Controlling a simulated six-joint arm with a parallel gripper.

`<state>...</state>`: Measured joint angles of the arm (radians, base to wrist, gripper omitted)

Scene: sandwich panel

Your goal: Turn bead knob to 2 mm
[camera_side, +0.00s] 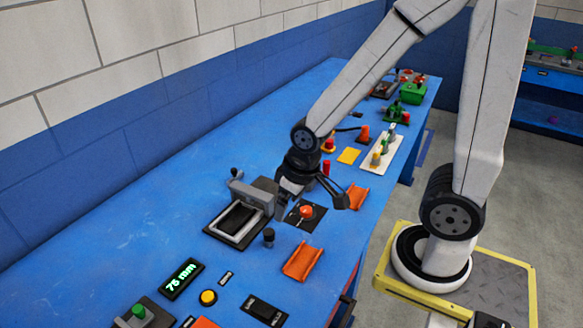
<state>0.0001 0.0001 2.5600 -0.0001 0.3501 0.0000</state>
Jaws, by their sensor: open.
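An orange-red knob (305,211) stands on a dark square plate (290,217) near the middle of the blue bench; it may be the bead knob, but no label is readable. My gripper (312,198) is open just above and behind this knob, with its dark fingers spread to either side. I cannot tell whether it touches the knob. A black display (182,279) at the lower left shows green text that reads about 76 mm. The knob's pointer and scale marks are too small to read.
A grey framed fixture (238,222) stands close left of my gripper, with a small black knob (268,237) in front. Orange trays (302,262) lie nearby. A yellow button (208,297) and a dark switch plate (263,310) are at the front. The bench's left side is clear.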

